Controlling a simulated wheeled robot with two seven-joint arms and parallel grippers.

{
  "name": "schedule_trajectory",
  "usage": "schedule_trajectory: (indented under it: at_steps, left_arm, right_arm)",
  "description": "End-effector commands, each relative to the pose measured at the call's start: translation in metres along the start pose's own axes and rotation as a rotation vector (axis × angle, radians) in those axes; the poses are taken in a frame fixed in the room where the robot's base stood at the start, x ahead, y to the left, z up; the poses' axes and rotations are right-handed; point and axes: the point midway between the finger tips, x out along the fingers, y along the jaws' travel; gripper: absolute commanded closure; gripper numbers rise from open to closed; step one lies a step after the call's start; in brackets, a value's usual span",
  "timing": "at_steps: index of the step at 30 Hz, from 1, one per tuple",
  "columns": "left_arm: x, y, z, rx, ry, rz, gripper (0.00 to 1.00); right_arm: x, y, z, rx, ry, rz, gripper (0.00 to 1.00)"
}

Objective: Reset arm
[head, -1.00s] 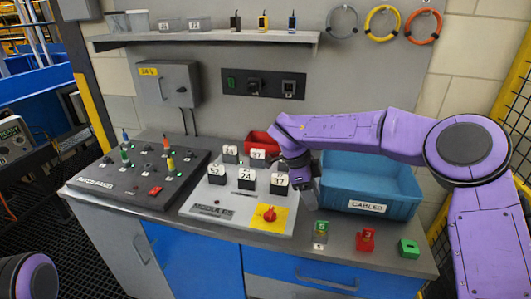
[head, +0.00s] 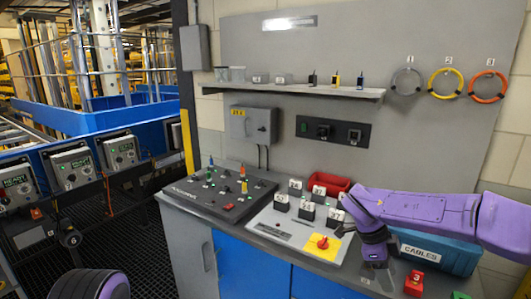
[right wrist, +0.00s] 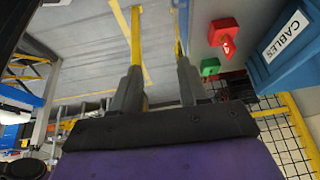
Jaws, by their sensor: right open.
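My right gripper (head: 380,272) is open and empty in the head view, pointing down over the front part of the bench, to the right of the modules board (head: 280,228). A green block (head: 460,295) is cut by the head view's lower edge. My left gripper is not in view; only a purple arm part shows at lower left.
The blue cables bin (head: 440,252) stands behind my right forearm, partly hidden. A red bin (head: 330,183) sits behind the modules. A dark control panel (head: 225,190) fills the bench's left. A shelf (head: 300,88) and cable coils (head: 407,82) are above. Machines with screens (head: 75,165) stand left.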

Motion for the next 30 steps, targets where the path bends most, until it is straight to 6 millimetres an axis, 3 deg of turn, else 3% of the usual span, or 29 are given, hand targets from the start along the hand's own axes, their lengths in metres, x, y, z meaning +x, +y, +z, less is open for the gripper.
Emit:
schedule_trajectory:
  at_steps: [7, 11, 17, 20, 23, 24, 27, 30]
  left_arm:
    - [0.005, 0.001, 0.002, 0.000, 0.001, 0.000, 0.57]
    - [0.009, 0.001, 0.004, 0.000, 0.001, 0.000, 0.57]
    - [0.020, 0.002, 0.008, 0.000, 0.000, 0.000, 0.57]
    - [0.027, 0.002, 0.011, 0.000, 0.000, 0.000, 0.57]
    - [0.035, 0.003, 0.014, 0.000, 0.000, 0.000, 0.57]
    - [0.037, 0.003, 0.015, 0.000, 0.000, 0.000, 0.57]
    - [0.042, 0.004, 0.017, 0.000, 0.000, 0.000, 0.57]
    - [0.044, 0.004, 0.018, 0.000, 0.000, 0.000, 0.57]
  right_arm:
    - [0.053, -0.001, 0.000, -0.036, 0.156, -0.115, 0.56]
    - [0.095, 0.001, 0.003, -0.098, 0.270, -0.222, 0.56]
    - [0.184, 0.019, 0.013, -0.334, 0.437, -0.475, 0.56]
    - [0.242, 0.048, 0.024, -0.561, 0.456, -0.610, 0.56]
    - [0.305, 0.103, 0.032, -0.852, 0.381, -0.691, 0.56]
    - [0.327, 0.131, 0.032, -0.967, 0.327, -0.695, 0.56]
    - [0.366, 0.198, 0.025, -1.189, 0.183, -0.654, 0.56]
    - [0.385, 0.248, 0.011, -1.323, 0.071, -0.587, 0.56]
